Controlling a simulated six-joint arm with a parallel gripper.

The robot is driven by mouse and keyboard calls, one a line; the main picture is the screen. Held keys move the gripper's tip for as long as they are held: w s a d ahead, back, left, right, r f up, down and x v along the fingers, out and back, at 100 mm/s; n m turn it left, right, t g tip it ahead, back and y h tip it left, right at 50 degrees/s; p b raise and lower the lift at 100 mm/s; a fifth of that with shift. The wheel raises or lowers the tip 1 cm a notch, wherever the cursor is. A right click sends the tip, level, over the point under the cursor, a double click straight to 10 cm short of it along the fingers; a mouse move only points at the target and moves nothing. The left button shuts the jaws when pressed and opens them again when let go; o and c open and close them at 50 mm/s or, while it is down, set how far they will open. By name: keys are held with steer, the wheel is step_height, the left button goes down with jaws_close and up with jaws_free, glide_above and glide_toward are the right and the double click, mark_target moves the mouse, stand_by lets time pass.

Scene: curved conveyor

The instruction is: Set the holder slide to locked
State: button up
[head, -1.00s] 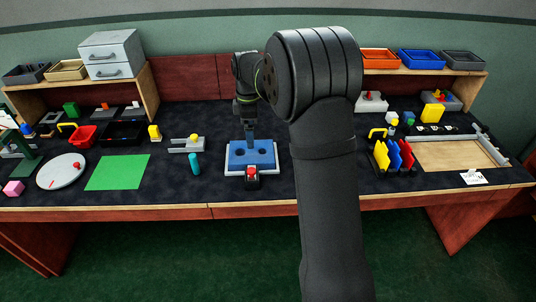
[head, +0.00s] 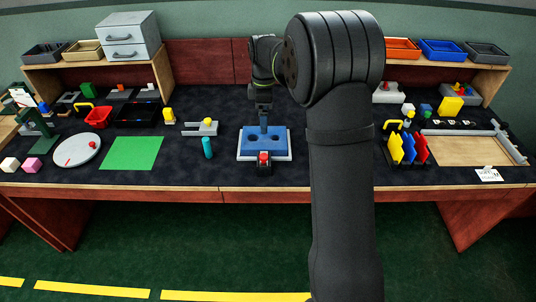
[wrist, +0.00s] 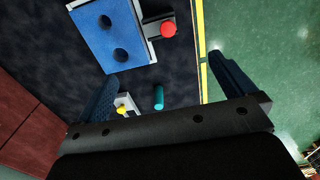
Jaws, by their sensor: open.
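A blue block with two round holes (head: 280,142) sits on a light grey base near the middle of the table, with a red knob (head: 264,157) on a dark mount at its front edge. The block (wrist: 88,38) and red knob (wrist: 168,28) also show in the wrist view. I cannot tell for sure which part is the holder slide or its setting. My gripper (head: 263,120) is above the back of the block in the head view. In the wrist view my gripper (wrist: 162,70) is open and empty, its two fingers wide apart.
A teal cylinder (head: 208,148) stands left of the block, near a grey bracket with a yellow knob (head: 208,122). A green mat (head: 132,153) lies further left. A rack of coloured plates (head: 408,149) and a wooden tray (head: 468,150) are at the right.

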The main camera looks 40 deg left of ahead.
mark_target(264, 156)
stand_by(0.4)
steer(key=c, duration=0.5)
steer(key=shift+s+r+n, duration=0.1)
steer(key=shift+n, duration=0.4)
steer(key=c, duration=0.3)
steer(key=shift+s+d+r+n, duration=0.1)
steer(key=shift+r+n, duration=0.05)
steer(key=shift+n, duration=0.55)
steer(key=shift+c, duration=1.3)
steer(key=f+n, duration=0.2)
steer(key=f, duration=0.3)
steer(key=f+n, duration=0.2)
steer(key=f, duration=0.4)
steer(key=s+f+n, duration=0.1)
steer(key=f+n, duration=0.1)
steer(key=f, duration=0.3)
steer(key=shift+d+f+n, duration=0.3)
steer(key=shift+d, duration=0.05)
